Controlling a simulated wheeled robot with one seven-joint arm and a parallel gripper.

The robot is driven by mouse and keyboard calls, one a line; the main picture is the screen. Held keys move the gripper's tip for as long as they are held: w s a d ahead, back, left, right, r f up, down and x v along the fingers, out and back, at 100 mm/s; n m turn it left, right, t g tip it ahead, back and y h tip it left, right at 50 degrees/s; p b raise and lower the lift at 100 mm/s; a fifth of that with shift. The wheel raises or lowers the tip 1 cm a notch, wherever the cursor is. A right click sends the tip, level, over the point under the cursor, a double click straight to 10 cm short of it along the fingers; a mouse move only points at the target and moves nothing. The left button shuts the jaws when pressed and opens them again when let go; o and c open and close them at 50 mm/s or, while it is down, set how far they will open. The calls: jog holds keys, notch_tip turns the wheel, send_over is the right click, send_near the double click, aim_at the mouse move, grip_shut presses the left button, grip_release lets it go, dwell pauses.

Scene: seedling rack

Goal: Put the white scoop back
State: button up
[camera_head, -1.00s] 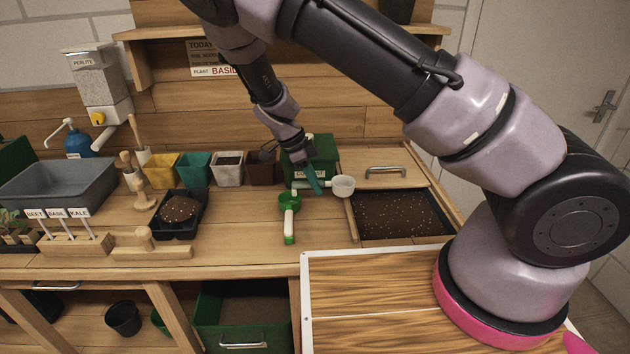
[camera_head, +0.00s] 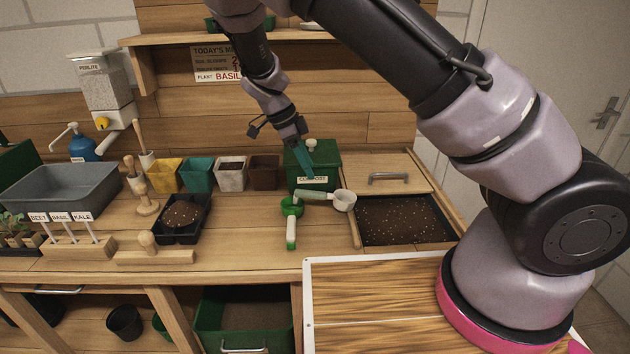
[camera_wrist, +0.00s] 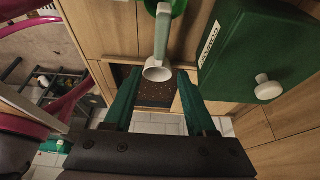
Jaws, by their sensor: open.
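The white scoop (camera_head: 344,201) lies on the bench with its cup by the left edge of the soil tray. Its pale green handle points left, its end beside or over the green scoop's cup; I cannot tell whether they touch. My gripper (camera_head: 310,172) is open and empty above the handle, in front of the green compost box. In the wrist view, the white scoop's cup (camera_wrist: 158,71) shows between the two teal fingers of my gripper (camera_wrist: 158,73), below and apart from them. The green scoop (camera_head: 291,207) lies with its white-and-green handle toward the front.
The green compost box (camera_head: 325,160) stands close behind the white scoop. The soil tray (camera_head: 404,243) is at right. Several pots, including a brown pot (camera_head: 264,169), line the back. A black tray (camera_head: 182,239) and a wooden tamper (camera_head: 150,256) are at left. Bench between tamper and green scoop is clear.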

jog(key=v, duration=0.5)
jog(key=shift+d, duration=0.1)
jog(key=s+d+r+n+y, duration=0.3)
jog(key=d+r+n+y, duration=0.35)
jog(key=d+r, duration=0.85)
jog(key=s+d+r+n+t, duration=0.7)
jog(key=s+d+r, duration=0.3)
jog(key=s+r, duration=0.1)
jog(key=shift+s+r, duration=0.35)
jog(key=shift+s, duration=0.55)
